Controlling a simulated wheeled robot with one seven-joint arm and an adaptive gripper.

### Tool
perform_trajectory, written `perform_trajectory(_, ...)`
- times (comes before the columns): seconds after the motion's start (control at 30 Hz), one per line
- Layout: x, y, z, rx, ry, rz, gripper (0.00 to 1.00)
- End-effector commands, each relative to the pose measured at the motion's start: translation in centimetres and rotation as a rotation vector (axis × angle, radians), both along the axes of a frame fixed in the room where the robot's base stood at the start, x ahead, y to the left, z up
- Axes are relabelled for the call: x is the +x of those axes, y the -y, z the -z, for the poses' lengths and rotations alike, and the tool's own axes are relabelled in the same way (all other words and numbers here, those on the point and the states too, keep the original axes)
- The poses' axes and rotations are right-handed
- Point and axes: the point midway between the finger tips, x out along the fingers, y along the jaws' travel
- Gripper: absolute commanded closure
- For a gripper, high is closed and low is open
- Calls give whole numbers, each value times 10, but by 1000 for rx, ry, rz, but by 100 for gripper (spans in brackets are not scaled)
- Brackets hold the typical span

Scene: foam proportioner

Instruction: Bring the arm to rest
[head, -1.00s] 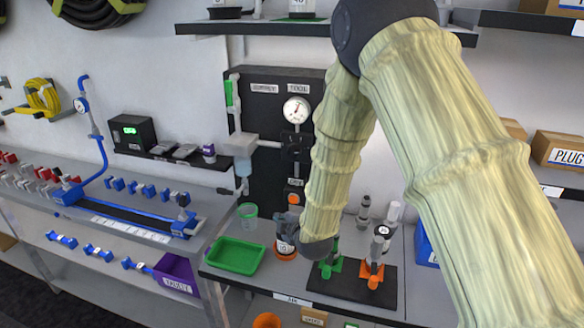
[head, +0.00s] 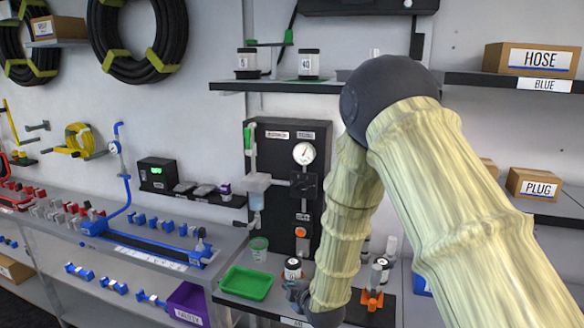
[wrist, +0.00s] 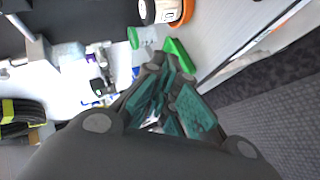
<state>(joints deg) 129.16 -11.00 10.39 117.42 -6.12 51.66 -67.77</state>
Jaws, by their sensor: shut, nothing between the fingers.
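My arm, in a pale ribbed sleeve, comes in from the right of the head view and bends down at a dark elbow. My gripper (head: 297,290) is at its lower end, just in front of the bench's front area, partly hidden by my wrist. In the wrist view my gripper (wrist: 166,98) shows dark fingers with teal pads, closed together with nothing held. A labelled jar (head: 293,268) stands behind the gripper in the head view. The jar also shows at the top of the wrist view (wrist: 148,12), in an orange ring, apart from the fingers.
A green tray (head: 246,284) lies left of my gripper, with a clear green-rimmed cup (head: 259,248) behind it. A black panel with a gauge (head: 304,153) stands at the back. An orange-based fitting (head: 372,299) is right of my forearm. Shelves flank the elbow.

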Motion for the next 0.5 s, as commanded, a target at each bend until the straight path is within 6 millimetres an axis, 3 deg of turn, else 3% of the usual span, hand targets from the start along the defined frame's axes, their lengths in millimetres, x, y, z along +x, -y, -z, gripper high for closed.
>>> perform_trajectory(0.27, -31, 29, 51, 73, -133, 92, 100)
perform_trajectory(0.5, -82, 64, 118, 173, -318, 237, 100)
